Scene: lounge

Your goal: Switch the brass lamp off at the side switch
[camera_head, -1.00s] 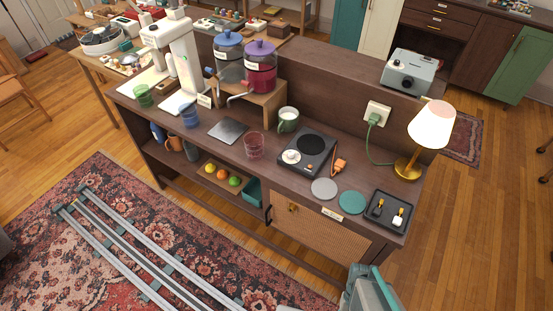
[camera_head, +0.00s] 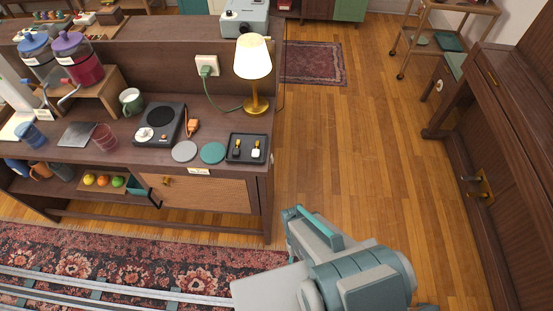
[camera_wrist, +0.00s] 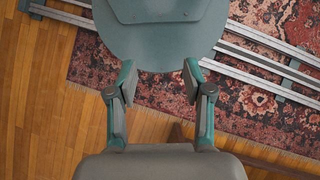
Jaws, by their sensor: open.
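The brass lamp (camera_head: 257,104) stands at the right end of the dark wooden counter in the head view. Its cream shade (camera_head: 252,57) looks bright and warm, as if lit. I cannot make out a side switch on the lamp at this size. A green cord runs from the lamp's base to a wall-type socket (camera_head: 207,66). My gripper (camera_wrist: 159,68) is open and empty in the wrist view, above the floor and rug, away from the lamp. In the head view my arm fills the lower middle, and the fingers cannot be made out.
A black tray (camera_head: 233,158) with two small handled items lies in front of the lamp. Left of it are a teal disc (camera_head: 213,153), a grey disc (camera_head: 184,151) and a black hotplate (camera_head: 160,122). Open wooden floor (camera_head: 345,150) lies right of the counter, before a dark cabinet (camera_head: 500,150).

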